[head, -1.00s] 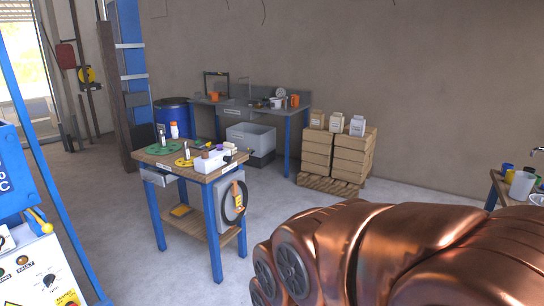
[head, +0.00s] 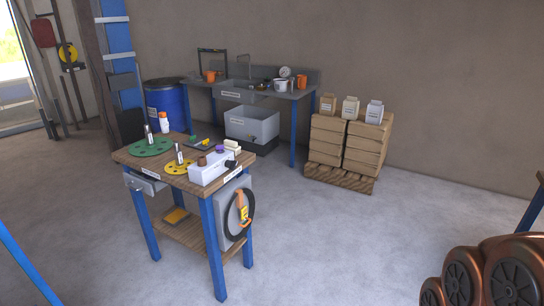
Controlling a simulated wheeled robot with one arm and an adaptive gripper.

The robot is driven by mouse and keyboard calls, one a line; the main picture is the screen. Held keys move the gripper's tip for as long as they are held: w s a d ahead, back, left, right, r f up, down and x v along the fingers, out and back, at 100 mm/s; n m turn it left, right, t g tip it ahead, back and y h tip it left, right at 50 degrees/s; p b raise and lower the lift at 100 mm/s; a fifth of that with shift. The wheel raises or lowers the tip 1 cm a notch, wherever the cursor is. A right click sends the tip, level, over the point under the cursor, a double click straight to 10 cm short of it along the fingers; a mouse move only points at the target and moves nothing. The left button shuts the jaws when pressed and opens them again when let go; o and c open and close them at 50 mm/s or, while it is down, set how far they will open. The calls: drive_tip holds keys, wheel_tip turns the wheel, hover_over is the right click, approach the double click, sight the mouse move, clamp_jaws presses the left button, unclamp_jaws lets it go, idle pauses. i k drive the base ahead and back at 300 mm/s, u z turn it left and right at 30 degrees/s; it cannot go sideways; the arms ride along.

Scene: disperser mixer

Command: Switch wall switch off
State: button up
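I cannot make out a wall switch for certain in the head view. A red box-like thing (head: 43,32) hangs at the upper left, with a round yellow thing (head: 68,53) beside it. Both are too small to identify. Copper-coloured links of my arm fill the lower right corner. My gripper is out of view.
A wooden-topped table (head: 128,162) with blue legs stands close at the left front. Behind it are a blue drum (head: 166,102), a sink bench (head: 236,90) and stacked boxes (head: 327,138) on a pallet (head: 340,180). The grey floor (head: 320,250) right of the table is clear.

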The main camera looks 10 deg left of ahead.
sight(232, 165)
drive_tip(key=u, duration=0.05)
drive_tip(key=i, duration=0.9)
drive_tip(key=u, duration=1)
drive_tip(key=i, duration=0.65)
drive_tip(key=u, duration=0.75)
